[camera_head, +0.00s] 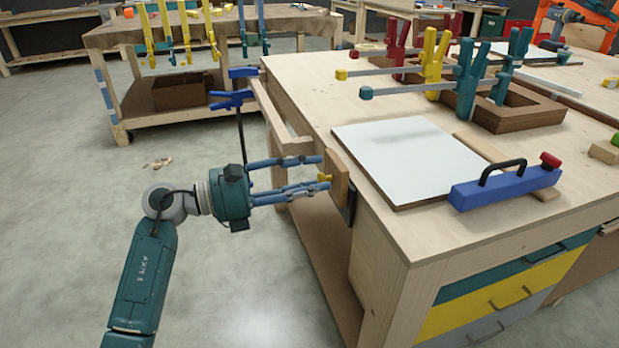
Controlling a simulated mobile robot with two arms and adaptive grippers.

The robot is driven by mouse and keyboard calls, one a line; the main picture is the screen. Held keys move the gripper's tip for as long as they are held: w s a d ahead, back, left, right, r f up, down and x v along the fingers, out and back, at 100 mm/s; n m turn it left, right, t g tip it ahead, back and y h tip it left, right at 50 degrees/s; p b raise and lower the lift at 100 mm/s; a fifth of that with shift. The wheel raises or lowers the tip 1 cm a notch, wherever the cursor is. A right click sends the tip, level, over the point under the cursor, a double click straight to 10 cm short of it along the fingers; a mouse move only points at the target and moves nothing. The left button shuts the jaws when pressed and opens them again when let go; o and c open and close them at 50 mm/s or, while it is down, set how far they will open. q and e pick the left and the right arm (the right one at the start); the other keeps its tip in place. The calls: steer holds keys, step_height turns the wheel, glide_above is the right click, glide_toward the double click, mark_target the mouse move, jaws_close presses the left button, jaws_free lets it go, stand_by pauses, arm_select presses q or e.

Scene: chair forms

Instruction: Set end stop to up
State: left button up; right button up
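The end stop appears to be the small wooden plate (338,182) on the left side of the workbench (297,88), with a black bracket (349,205) beside it. A small yellow knob (324,178) sticks out from its face. The plate is upright and slightly tilted; I cannot tell how far its top stands above the bench top. My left gripper (324,173) is at the plate, its blue fingers apart on either side of the yellow knob, with a gap visible above the knob. Whether the lower finger touches the knob is unclear. My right gripper is not in view.
A white board (405,155) lies on the bench top close to the plate. A blue tool with a black handle (505,187) and several clamps (465,80) are further right. A wooden rail (280,125) with a blue clamp is behind my gripper. Floor at left is open.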

arm_select(q)
steer(key=v, duration=1.2)
